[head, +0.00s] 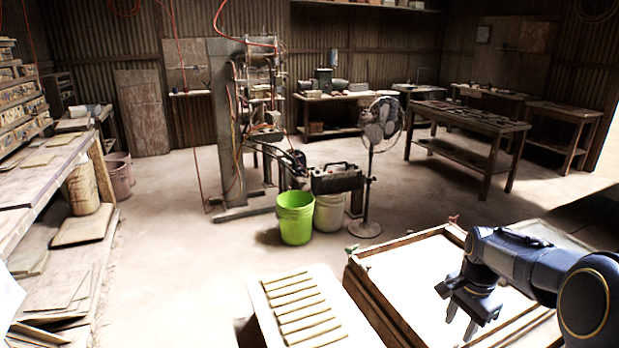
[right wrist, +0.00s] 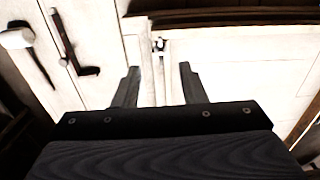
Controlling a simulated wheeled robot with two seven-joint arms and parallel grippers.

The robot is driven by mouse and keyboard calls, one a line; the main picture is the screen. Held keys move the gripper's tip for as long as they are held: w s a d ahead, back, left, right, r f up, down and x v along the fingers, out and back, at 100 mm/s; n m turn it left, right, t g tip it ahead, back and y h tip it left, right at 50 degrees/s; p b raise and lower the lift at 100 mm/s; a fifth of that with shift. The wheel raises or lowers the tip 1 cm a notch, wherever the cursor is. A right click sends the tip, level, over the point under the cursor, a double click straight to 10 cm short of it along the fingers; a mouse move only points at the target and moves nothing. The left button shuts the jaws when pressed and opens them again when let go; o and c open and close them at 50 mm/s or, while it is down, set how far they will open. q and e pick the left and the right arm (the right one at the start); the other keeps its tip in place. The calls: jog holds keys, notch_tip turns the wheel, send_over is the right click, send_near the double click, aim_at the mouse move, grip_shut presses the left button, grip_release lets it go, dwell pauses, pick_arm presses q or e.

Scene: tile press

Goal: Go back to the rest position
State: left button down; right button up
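My right gripper (head: 461,318) is at the lower right of the head view, above a wooden-framed crate or table with a pale top (head: 415,275). Its two fingers point down and stand apart with nothing between them. In the right wrist view the fingers of the right gripper (right wrist: 155,85) are also spread, with a pale surface behind them. I see no left gripper in the head view.
A white tray (head: 262,293) with several long tan tiles (head: 300,308) lies left of the crate. A green bucket (head: 295,218), a fan (head: 380,125) and a press (head: 228,130) stand beyond. A long shelf bench (head: 50,185) runs along the left.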

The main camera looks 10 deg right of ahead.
jog(key=s+a+r+n+t+y, duration=0.1)
jog(key=s+a+r+n+t, duration=0.1)
jog(key=s+a+n, duration=0.4)
jog(key=s+a+r+n+t+y, duration=0.2)
jog(key=s+a+n, duration=0.4)
jog(key=s+a, duration=0.5)
jog(key=s+r+t, duration=0.1)
jog(key=s, duration=0.4)
jog(key=shift+a+n+t, duration=0.3)
jog(key=shift+n, duration=0.1)
